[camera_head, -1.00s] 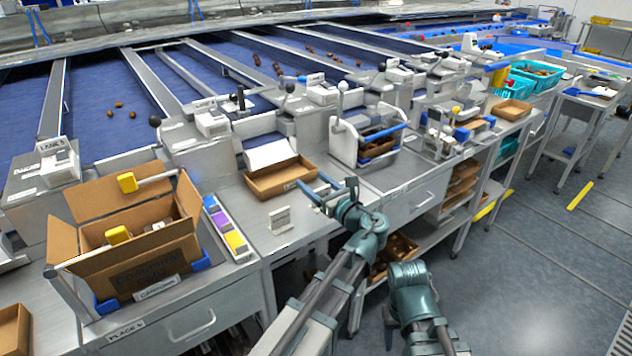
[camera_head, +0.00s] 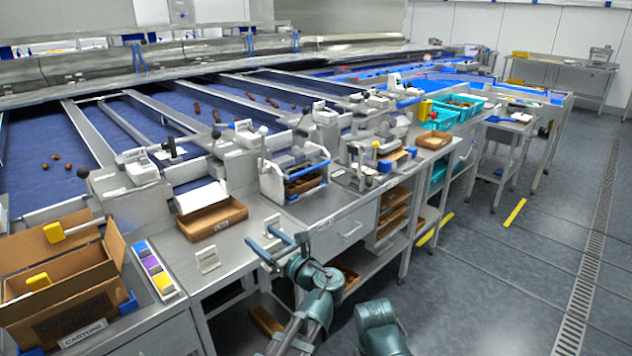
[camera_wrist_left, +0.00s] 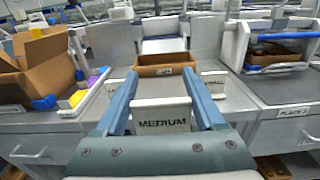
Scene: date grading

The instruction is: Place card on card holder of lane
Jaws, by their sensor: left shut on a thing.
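My left gripper (camera_head: 264,240) reaches over the front edge of the bench in the head view. In the left wrist view its two blue fingers (camera_wrist_left: 160,76) are shut on a white card (camera_wrist_left: 162,117) that reads MEDIUM. The card is upright and faces the wrist camera. In the head view I cannot make the card out. My right gripper is out of view.
A brown tray (camera_head: 212,222) sits behind the white stand. A cardboard carton (camera_head: 70,314) and a colour strip (camera_head: 153,266) are to the left. A white rack with a blue handle (camera_head: 291,187) stands to the right. The floor at right is open.

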